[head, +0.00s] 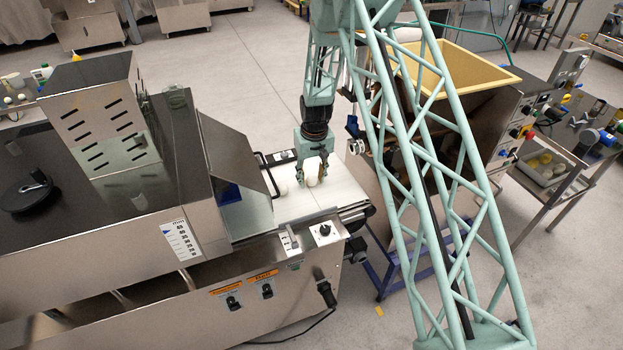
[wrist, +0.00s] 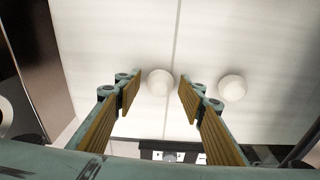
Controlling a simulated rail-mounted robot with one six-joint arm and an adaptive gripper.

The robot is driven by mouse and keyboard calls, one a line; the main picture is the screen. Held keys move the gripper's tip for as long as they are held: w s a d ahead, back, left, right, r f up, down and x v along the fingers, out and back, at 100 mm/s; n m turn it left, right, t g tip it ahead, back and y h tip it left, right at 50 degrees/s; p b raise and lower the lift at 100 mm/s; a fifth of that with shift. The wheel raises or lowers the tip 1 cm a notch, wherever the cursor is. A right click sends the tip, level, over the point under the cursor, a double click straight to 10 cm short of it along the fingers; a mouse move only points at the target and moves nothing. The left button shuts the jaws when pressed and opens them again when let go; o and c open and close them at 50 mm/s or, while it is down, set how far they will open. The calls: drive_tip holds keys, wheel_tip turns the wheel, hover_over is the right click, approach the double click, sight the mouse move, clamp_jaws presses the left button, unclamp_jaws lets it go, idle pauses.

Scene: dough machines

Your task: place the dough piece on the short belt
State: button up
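The white short belt (head: 295,208) sticks out of the steel dough machine; it fills most of the wrist view (wrist: 100,35). Two round, pale dough pieces are on it. One dough piece (head: 312,180) is at the fingertips of my gripper (head: 311,172). In the wrist view this dough piece (wrist: 160,84) shows between the finger ends, with a gap on both sides. My gripper (wrist: 160,98) points down and is open. The other dough piece (head: 281,188) lies to the left; in the wrist view it is outside the right finger (wrist: 231,88).
The machine's slanted metal hood (head: 240,165) stands left of the belt. A black bent handle (head: 268,168) and a control box (head: 325,232) flank it. A yellow-rimmed hopper (head: 495,78) stands at the right. Open floor (head: 235,65) lies behind.

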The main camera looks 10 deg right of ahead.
drive_tip(key=shift+r, duration=0.2)
wheel_tip(320, 180, up, 12)
drive_tip(key=s, duration=0.1)
drive_tip(key=shift+s, duration=0.2)
idle(0.6)
drive_tip(key=shift+d, duration=0.1)
idle(0.8)
wheel_tip(320, 180, up, 18)
hover_over(313, 183)
drive_tip(key=s, duration=0.9)
drive_tip(key=s+r+t, duration=0.1)
drive_tip(key=s+r, duration=1.5)
drive_tip(key=s, duration=0.9)
drive_tip(key=s+r+t, duration=0.1)
drive_tip(key=s+r, duration=0.2)
drive_tip(key=s, duration=0.8)
drive_tip(key=s+r+m, duration=0.1)
drive_tip(key=s+r, duration=0.2)
drive_tip(key=s, duration=0.8)
drive_tip(key=shift+s+r, duration=0.15)
drive_tip(key=shift+r, duration=0.1)
